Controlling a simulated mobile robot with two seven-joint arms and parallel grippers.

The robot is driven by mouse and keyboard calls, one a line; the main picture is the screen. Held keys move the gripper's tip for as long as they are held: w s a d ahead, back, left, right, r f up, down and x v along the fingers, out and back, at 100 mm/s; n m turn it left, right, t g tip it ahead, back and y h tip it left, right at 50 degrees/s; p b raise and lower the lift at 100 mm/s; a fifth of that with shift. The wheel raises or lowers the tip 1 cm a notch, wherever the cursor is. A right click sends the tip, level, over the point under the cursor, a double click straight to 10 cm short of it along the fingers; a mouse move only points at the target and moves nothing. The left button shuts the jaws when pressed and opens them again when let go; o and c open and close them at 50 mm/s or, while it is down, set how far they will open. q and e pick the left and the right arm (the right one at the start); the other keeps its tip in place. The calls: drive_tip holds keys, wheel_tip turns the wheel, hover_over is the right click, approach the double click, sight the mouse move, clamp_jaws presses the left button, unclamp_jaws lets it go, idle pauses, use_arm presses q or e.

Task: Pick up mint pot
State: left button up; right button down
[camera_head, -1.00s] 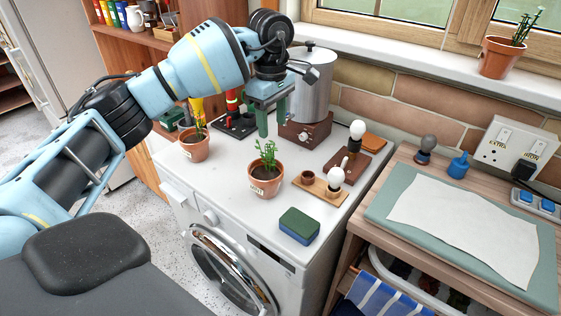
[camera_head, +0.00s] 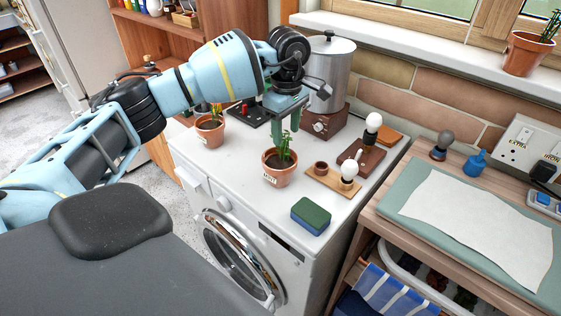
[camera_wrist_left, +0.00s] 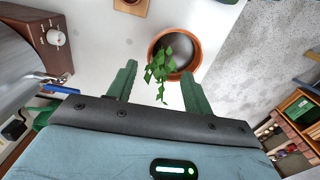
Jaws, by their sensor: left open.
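The mint pot (camera_head: 278,177) is a small terracotta pot with a pale label and a green plant. It stands upright on the white washing machine top (camera_head: 235,172). My left gripper (camera_head: 285,132) points down just above and behind the pot, its green fingers open and empty. In the left wrist view, the pot (camera_wrist_left: 197,48) lies beyond the fingertips, and its leaves hang into the gap between the fingers of the gripper (camera_wrist_left: 158,70). The head view does not clearly show whether the fingers touch the leaves. My right gripper is out of view.
Another labelled plant pot (camera_head: 209,134) stands to the left. A metal urn (camera_head: 332,75) stands behind. Wooden boards with bulbs (camera_head: 350,170) are at the right, and a green-blue sponge (camera_head: 311,216) lies in front. The machine top left of the sponge is clear.

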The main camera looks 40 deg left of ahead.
use_arm(q)
drive_tip(key=shift+f, duration=1.1)
clamp_jaws()
drive_tip(key=shift+r, duration=0.1)
